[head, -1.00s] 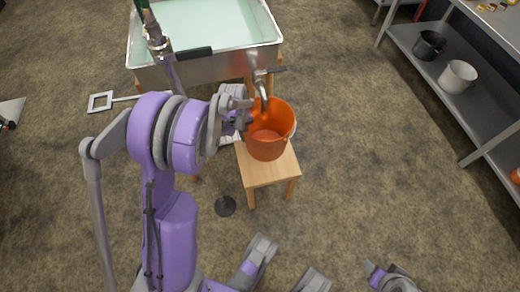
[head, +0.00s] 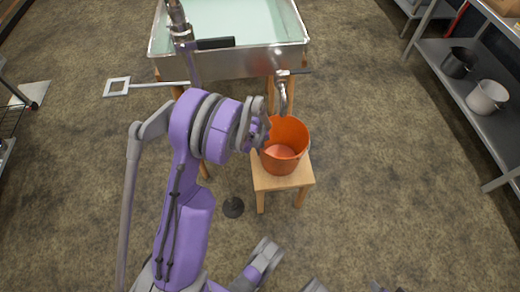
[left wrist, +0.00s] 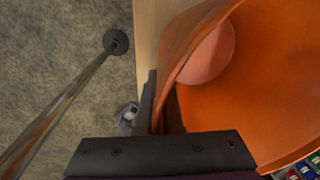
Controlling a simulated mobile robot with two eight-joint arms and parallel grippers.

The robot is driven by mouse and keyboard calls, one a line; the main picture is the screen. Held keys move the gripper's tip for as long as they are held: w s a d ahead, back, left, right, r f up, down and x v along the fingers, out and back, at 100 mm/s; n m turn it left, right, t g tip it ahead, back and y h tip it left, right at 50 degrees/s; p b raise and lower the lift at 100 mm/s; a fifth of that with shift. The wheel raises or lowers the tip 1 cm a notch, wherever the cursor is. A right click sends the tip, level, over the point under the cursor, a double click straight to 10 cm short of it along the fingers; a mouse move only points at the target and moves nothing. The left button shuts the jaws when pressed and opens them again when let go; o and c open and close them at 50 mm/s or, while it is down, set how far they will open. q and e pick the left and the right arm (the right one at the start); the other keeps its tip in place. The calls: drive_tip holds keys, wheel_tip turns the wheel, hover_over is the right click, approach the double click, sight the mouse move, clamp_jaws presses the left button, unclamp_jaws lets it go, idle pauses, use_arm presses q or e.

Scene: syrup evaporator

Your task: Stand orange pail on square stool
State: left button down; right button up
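The orange pail (head: 283,160) is upright at the wooden square stool (head: 283,184), over its top, and whether its base touches the wood is hard to see. Its inside shows a paler reddish bottom. My left gripper (head: 262,138) is at the pail's left rim and appears shut on the pail wall; the fingertips are mostly hidden. In the left wrist view the pail (left wrist: 255,75) fills the right side, its wall running down to my dark gripper body, with a strip of stool (left wrist: 148,40) beside it. My right gripper does not show clearly.
A metal evaporator pan (head: 235,64) with pale liquid stands behind the stool, its tap (head: 283,92) just behind the pail. A grey shelf (head: 490,125) at right holds a black and a white pail.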

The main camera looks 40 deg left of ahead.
use_arm(q)
drive_tip(key=c, duration=1.1)
unclamp_jaws()
drive_tip(key=shift+o, duration=0.2)
wheel_tip(320, 180, up, 11)
drive_tip(key=p, duration=0.4)
drive_tip(key=s+d+r+n+t, duration=0.1)
drive_tip(key=s+d+r+n, duration=0.6)
drive_tip(key=d+r+n, duration=0.3)
drive_tip(key=s+d+r+n+t, duration=0.1)
drive_tip(key=s+d+n+t, duration=0.1)
drive_tip(key=s+d+n, duration=0.7)
drive_tip(key=shift+s+r+n+y, duration=0.25)
drive_tip(key=shift+s+n, duration=0.9)
drive_tip(key=shift+n, duration=1.65)
